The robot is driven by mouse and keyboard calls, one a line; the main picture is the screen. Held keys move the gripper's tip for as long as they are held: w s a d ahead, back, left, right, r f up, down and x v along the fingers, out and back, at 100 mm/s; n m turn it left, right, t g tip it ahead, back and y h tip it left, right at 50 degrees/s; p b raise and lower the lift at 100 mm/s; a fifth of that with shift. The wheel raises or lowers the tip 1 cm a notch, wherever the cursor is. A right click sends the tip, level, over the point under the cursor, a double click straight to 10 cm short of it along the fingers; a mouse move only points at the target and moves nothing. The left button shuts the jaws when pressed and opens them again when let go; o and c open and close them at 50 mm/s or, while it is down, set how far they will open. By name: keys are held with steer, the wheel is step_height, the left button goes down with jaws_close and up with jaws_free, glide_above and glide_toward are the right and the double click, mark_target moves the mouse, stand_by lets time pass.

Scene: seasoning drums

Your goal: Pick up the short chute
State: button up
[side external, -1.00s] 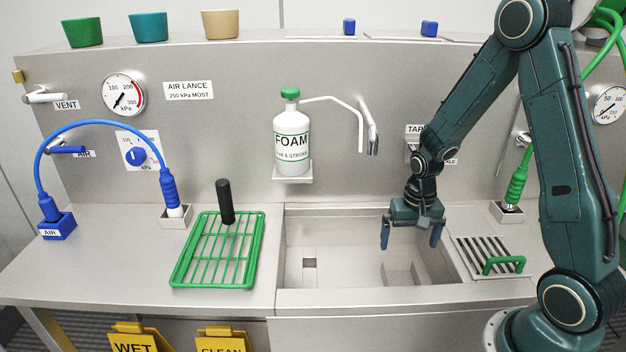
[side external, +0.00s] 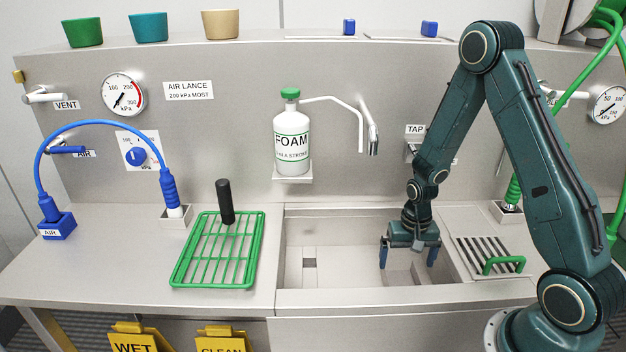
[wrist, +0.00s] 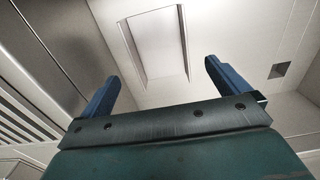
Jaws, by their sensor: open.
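A pale steel trough-like piece, which looks like the short chute (side external: 402,275), lies on the floor of the sink, toward its right side. It blends with the steel around it, and my gripper hides part of it in the side view. In the wrist view the chute (wrist: 158,42) shows as a long channel with raised sides, ahead of the fingers. My gripper (side external: 408,259) is open and points down inside the sink, above the chute. Its two blue fingers (wrist: 162,72) are apart with nothing between them. I see no contact with the chute.
The sink (side external: 300,295) has steel walls around my gripper and a dark square drain (side external: 309,264) to the left. A slotted grate with a green handle (side external: 503,264) is close on the right. A green rack (side external: 214,270) stands left of the sink.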

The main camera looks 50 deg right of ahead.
mark_target(403, 276)
steer(key=shift+f, duration=0.95)
steer(key=shift+f, duration=0.1)
steer(key=shift+w+d+f, duration=0.1)
steer(key=shift+f, duration=2.4)
steer(key=c, duration=1.1)
steer(key=shift+r, duration=0.15)
step_height(403, 276, up, 10)
